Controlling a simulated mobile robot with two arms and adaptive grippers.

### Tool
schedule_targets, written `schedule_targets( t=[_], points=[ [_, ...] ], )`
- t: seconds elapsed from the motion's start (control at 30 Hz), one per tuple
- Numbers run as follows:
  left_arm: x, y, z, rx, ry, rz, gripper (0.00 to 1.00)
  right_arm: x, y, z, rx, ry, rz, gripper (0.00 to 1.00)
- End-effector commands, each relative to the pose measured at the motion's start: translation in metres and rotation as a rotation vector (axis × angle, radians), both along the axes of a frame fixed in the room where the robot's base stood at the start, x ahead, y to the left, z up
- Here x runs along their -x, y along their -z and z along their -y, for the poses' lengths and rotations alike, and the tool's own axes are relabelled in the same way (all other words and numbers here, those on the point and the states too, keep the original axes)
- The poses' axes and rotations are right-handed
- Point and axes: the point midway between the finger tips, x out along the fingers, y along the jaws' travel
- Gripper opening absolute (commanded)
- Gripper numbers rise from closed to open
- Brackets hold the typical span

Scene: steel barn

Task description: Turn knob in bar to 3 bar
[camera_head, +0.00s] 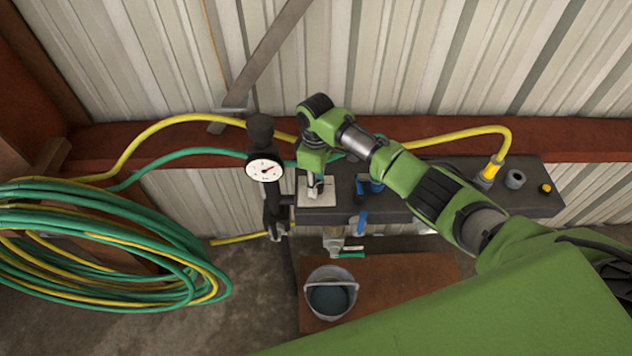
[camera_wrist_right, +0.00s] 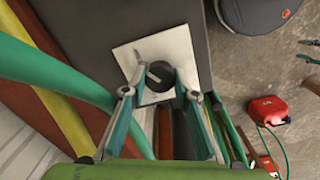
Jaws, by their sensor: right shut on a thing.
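A small black knob (camera_wrist_right: 160,74) sits on a white plate (camera_wrist_right: 148,50) with a grey pointer-like mark at its upper left. My right gripper (camera_wrist_right: 158,84) is shut on the knob, one finger on each side. In the head view the right gripper (camera_head: 314,188) comes down onto the white plate (camera_head: 322,198), hiding the knob. A round white pressure gauge (camera_head: 264,168) stands just left of it on a black fitting. Its needle points to the right and slightly up; its numbers are too small to read. My left gripper is not in view.
A dark shelf (camera_head: 450,205) carries a yellow hose fitting (camera_head: 491,170) and a grey ring (camera_head: 515,179). Coiled green and yellow hoses (camera_head: 100,255) hang at the left. A grey bucket (camera_head: 330,292) stands below. A red box (camera_wrist_right: 268,108) lies on the floor.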

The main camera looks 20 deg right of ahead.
Motion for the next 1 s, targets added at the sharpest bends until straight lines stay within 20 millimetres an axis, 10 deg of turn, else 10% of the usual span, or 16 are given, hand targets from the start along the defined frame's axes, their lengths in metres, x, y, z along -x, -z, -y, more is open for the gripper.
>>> schedule_targets(
  t=[0.1,0.13,0.2,0.63,1.0],
  points=[
    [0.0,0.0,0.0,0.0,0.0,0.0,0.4,-0.001,-0.001,0.0,-0.001,0.003,0.003,0.06],
    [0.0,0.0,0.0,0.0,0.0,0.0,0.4,-0.001,-0.001,0.0,-0.001,0.003,0.003,0.3],
    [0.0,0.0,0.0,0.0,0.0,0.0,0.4,-0.001,-0.001,0.0,-0.001,0.002,0.003,0.44],
    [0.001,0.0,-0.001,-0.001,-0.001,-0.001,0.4,-0.001,-0.008,0.0,-0.002,0.0,0.004,0.44],
    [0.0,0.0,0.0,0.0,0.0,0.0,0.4,-0.002,-0.08,0.0,-0.003,0.0,0.006,0.44]
  ],
)
